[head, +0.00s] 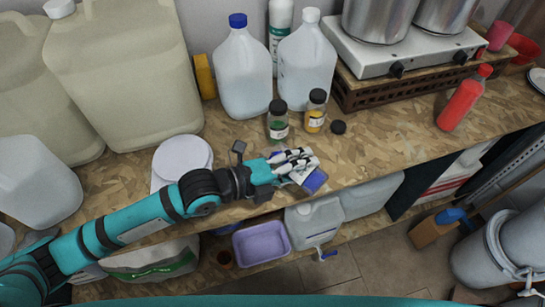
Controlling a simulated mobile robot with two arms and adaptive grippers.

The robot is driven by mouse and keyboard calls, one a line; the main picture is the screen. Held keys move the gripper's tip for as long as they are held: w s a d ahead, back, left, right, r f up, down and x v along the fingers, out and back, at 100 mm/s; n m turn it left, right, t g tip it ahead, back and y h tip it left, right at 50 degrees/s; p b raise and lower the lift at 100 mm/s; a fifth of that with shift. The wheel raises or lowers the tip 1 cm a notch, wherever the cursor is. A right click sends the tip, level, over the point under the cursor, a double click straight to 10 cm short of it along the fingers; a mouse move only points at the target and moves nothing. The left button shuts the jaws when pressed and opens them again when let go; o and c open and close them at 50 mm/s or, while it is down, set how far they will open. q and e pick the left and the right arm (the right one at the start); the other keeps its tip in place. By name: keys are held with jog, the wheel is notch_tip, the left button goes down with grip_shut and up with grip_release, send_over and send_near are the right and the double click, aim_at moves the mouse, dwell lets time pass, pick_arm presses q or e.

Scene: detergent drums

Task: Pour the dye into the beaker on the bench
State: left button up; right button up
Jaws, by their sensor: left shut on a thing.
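My left gripper (298,164) reaches over the front part of the bench (400,137) and is shut on a small blue and white thing (316,181). The fingers hide much of this thing, and I cannot tell for sure whether it is the dye jar. A capped jar with green contents (278,124) and a capped jar with yellow contents (315,113) stand upright just behind the gripper. A loose black cap (338,127) lies to their right. I cannot make out a beaker. My right gripper is out of view.
Large jugs (243,75) stand at the back. A white round-topped thing (183,156) is left of the gripper. A stove with pots (400,52) and a red bottle (464,98) are at the right. A purple tub (261,243) sits below.

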pick_arm(q)
jog(key=shift+s+d+r, duration=0.15)
jog(key=shift+s+d, duration=0.05)
jog(key=shift+d, duration=0.05)
dwell(0.6)
jog(key=shift+r+n+h+b, duration=0.4)
jog(key=shift+n+b, duration=0.1)
jog(key=shift+b, duration=0.3)
dwell(1.5)
jog(key=p, duration=0.2)
jog(key=shift+s+d+m+p, duration=0.1)
jog(key=shift+m+p, duration=0.2)
jog(key=shift+s+d+f+m+y+p, duration=0.1)
jog(key=shift+f+m+y+p, duration=0.35)
jog(key=shift+f+m+y, duration=0.2)
jog(key=shift+f, duration=0.3)
jog(key=shift+s+d+f+m+y, duration=0.1)
jog(key=shift+s+d+m+y, duration=0.05)
jog(key=shift+s+m+y, duration=0.1)
jog(key=shift+w+f+m+t+y, duration=0.1)
jog(key=shift+f+m+t+y, duration=0.2)
jog(key=shift+f+m+t, duration=0.15)
jog(key=shift+w+f, duration=0.1)
jog(key=shift+f, duration=0.05)
